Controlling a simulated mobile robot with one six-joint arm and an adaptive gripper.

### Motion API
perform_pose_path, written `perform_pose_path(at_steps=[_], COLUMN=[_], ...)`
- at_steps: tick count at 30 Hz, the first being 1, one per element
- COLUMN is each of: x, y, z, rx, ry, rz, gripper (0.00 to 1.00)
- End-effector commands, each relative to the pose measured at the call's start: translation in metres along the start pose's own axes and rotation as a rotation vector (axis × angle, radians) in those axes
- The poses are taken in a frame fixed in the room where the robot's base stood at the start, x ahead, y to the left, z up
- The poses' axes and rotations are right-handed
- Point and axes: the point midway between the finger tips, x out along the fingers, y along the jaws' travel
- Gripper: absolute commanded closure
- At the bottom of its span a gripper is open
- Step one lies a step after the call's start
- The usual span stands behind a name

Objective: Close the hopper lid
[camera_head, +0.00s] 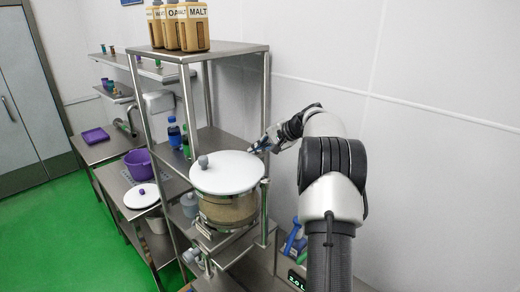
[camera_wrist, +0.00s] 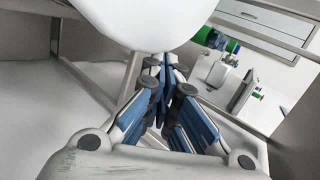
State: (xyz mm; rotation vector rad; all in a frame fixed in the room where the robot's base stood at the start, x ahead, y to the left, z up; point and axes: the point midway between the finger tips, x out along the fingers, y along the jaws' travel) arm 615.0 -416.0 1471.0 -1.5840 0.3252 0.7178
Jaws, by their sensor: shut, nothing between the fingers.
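The hopper lid (camera_head: 228,172) is a white round disc with a grey knob (camera_head: 203,161) near its left edge. In the head view it lies flat over the top of the hopper (camera_head: 228,210), a round container with beige contents. I see no clear gap between lid and hopper. My gripper (camera_head: 262,147) is shut and empty at the lid's far right edge; whether it touches the lid is unclear. In the wrist view the lid's white edge (camera_wrist: 150,22) fills the top, just beyond my shut fingertips (camera_wrist: 165,65).
The hopper stands on a steel rack (camera_head: 208,52) with upright posts close by. Labelled bottles (camera_head: 195,25) stand on the rack's top shelf. A blue bottle (camera_head: 174,132) stands behind the lid.

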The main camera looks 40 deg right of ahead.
Motion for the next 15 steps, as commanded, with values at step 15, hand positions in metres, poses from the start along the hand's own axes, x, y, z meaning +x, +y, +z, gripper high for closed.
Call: perform_pose_path(at_steps=[15], x=[-0.011], y=[0.000], z=[-0.001], rx=[0.000], ry=[0.002], rz=[-0.001], gripper=[1.00])
